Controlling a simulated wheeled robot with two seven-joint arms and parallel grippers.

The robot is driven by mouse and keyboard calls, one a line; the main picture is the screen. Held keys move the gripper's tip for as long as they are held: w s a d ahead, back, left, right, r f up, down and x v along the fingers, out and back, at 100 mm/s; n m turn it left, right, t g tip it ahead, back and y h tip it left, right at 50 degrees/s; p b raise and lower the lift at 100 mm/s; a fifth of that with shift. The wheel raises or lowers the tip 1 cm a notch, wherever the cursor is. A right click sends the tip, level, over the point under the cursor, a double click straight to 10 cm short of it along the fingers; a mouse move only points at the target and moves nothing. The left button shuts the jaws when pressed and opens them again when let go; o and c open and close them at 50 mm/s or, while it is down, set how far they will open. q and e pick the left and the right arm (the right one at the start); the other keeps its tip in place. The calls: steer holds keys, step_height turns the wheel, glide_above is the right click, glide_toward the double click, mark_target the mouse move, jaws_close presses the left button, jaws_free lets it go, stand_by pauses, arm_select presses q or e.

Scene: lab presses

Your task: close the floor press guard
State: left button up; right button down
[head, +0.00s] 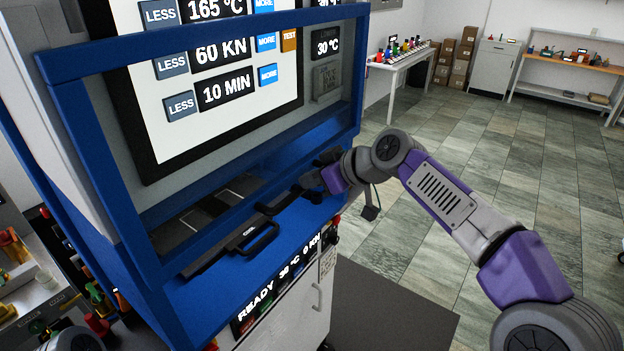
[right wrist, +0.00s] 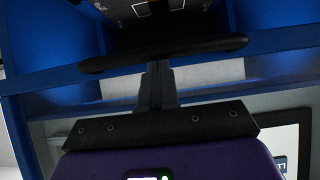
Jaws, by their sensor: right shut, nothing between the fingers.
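The floor press (head: 285,235) stands at the left in the head view, with a blue body and a large screen. Its guard is a blue rectangular frame (head: 95,160) in front of the screen and press opening. A black handle bar (head: 282,203) lies along the frame's lower edge; a dark bar (right wrist: 165,55) crosses the right wrist view in front of blue frame parts. My right gripper (head: 312,190) is at the right end of this bar. Its narrow fingers (right wrist: 157,88) are shut and empty, close to the bar; contact is unclear. My left gripper is not in view.
A second black handle (head: 255,240) sits on the press's blue front ledge, above a READY display (head: 275,285). A cluttered bench (head: 35,290) is at the lower left. Open tiled floor (head: 490,150) lies to the right; a white table (head: 400,62) and cabinet (head: 493,65) stand at the back.

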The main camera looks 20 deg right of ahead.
steer(key=shift+f, duration=0.15)
step_height(320, 180, down, 27)
steer(key=b, duration=2.5)
steer(key=shift+r+b, duration=0.2)
steer(key=shift+b, duration=0.1)
steer(key=shift+s+r, duration=0.1)
